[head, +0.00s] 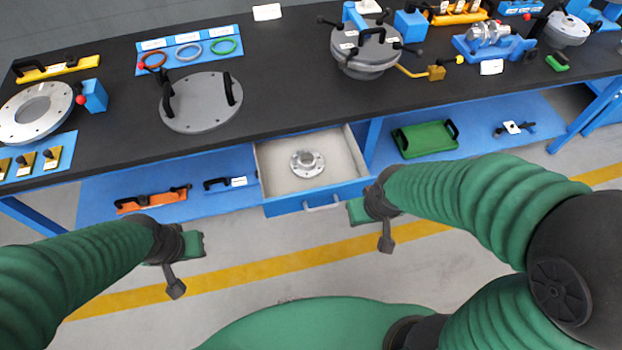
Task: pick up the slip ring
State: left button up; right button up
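A silver flanged ring (307,163) with a raised hub and central hole lies in the open drawer (268,184) below the bench; it looks like the slip ring. My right gripper (358,210) is just right of the drawer front, near its handle, apart from the ring. My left gripper (194,244) is over the floor, left of and nearer than the drawer. Nothing shows held in either gripper. Both are seen from above and behind, so their finger openings are hidden.
The black bench top (280,90) carries a grey lid (201,102), a grey flanged shell (366,55) and a blue fixture (515,48). The lower blue shelf holds an orange tool (152,200) and a green tray (425,139). The drawer has free room around the ring.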

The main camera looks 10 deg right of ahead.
aim_at(302, 169)
jog(key=i+l+u, duration=0.1)
jog(key=l, duration=0.3)
jog(key=i+l+u, duration=0.15)
jog(key=l, duration=0.3)
jog(key=i+l+u, duration=0.1)
jog(key=i+l, duration=0.15)
jog(key=l, duration=0.2)
jog(key=i+l+u, duration=0.1)
jog(key=l, duration=0.35)
jog(key=i+l+u, duration=0.15)
jog(key=l, duration=0.35)
jog(key=i+l+u, duration=0.1)
jog(key=l, duration=0.35)
